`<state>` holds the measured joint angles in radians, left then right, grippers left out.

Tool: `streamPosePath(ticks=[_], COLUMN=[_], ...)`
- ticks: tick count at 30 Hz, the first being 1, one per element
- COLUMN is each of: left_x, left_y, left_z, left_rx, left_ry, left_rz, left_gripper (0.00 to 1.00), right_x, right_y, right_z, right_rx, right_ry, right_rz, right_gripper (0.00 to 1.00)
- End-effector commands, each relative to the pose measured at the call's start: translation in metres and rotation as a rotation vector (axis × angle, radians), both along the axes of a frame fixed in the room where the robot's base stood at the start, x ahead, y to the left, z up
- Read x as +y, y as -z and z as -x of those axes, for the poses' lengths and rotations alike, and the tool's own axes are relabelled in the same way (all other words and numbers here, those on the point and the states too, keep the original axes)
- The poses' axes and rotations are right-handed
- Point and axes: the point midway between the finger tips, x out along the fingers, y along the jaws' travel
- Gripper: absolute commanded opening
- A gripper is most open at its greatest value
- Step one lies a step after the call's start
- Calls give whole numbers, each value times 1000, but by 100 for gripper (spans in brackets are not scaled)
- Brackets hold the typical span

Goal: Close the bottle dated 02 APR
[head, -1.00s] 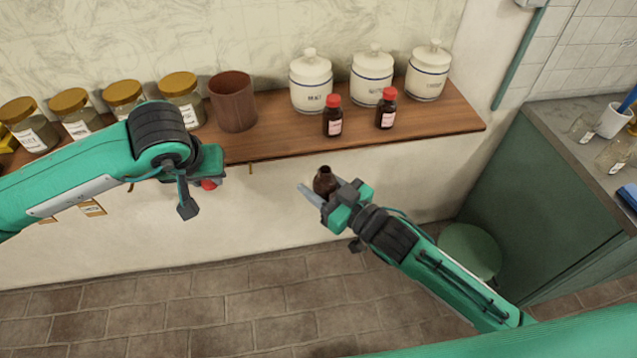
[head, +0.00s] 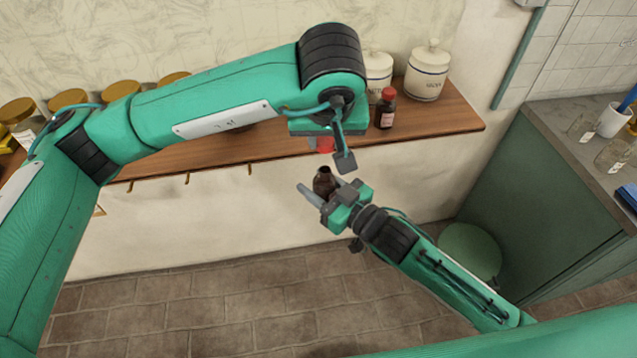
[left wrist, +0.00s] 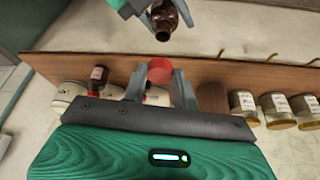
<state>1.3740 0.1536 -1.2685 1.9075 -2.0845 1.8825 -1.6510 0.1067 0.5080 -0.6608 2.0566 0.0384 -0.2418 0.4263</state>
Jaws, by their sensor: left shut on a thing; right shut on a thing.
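My right gripper (head: 330,195) is shut on an open brown bottle (head: 323,182), held upright in front of the shelf edge. The bottle's mouth is bare; its label and date cannot be seen. My left gripper (head: 330,148) is shut on a red cap (head: 324,144), just above the bottle and apart from it. In the left wrist view the red cap (left wrist: 160,72) sits between the fingers, and the open bottle (left wrist: 165,20) shows beyond it.
A red-capped brown bottle (head: 386,108) stands on the wooden shelf (head: 445,118) beside white lidded jars (head: 428,72). Several gold-lidded jars stand at the left, partly behind my left arm. A grey counter with glassware (head: 582,125) is at the right.

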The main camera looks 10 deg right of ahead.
Motion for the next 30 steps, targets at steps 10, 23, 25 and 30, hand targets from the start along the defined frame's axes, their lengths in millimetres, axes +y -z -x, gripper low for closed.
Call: streamPosePath(ticks=[10,23,25,30], left_x=[0,0,0,0], left_y=[1,35,38,40], left_z=[0,0,0,0], left_rx=[0,1,1,-1], left_ry=[0,1,1,0], left_rz=[-1,-1,0,-1], left_gripper=[8,8,8,8], right_x=[0,0,0,0], right_y=[0,0,0,0], right_z=[0,0,0,0], right_rx=[-1,-1,-1,-1], right_ry=[0,0,0,0], right_rz=[-1,-1,-1,-1], right_gripper=[4,4,4,4])
